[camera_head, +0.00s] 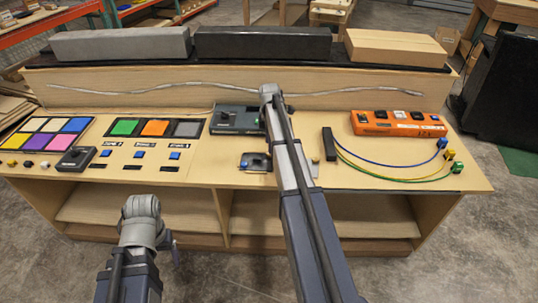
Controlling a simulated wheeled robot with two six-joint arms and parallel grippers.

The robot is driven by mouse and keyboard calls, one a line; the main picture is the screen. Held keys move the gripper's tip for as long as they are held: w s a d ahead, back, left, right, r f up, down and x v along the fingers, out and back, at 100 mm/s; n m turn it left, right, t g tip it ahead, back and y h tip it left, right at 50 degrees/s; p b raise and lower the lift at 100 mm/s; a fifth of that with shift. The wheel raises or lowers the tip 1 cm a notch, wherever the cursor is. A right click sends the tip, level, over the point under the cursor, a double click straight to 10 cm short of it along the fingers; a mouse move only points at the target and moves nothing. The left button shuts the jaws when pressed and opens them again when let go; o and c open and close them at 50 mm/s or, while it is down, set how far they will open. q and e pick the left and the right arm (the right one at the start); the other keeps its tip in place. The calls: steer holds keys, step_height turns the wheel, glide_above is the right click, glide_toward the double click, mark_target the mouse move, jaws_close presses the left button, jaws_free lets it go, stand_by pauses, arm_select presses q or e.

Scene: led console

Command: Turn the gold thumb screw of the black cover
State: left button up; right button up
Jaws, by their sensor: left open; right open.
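A dark grey box with a black top (237,118), which may be the black cover, sits on the console top at the middle. I cannot make out a gold thumb screw on it. My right arm reaches up from the bottom and passes in front of the box's right side. Its rounded joint is at the box's upper right corner, and the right gripper's fingers are hidden. My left arm stands at the lower left, in front of the console. Its fingers do not show clearly either.
A coloured pad panel (48,133) and a three-colour panel (154,128) lie at left. A small black-and-blue part (255,162) lies before the box. An orange unit (397,123) and coloured cables (390,178) are at right. Long boxes (262,43) stand on the back shelf.

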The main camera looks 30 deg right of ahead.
step_height(320, 180, down, 4)
steer(key=b, duration=0.3)
steer(key=shift+f, duration=0.2)
jaws_close()
stand_by(0.3)
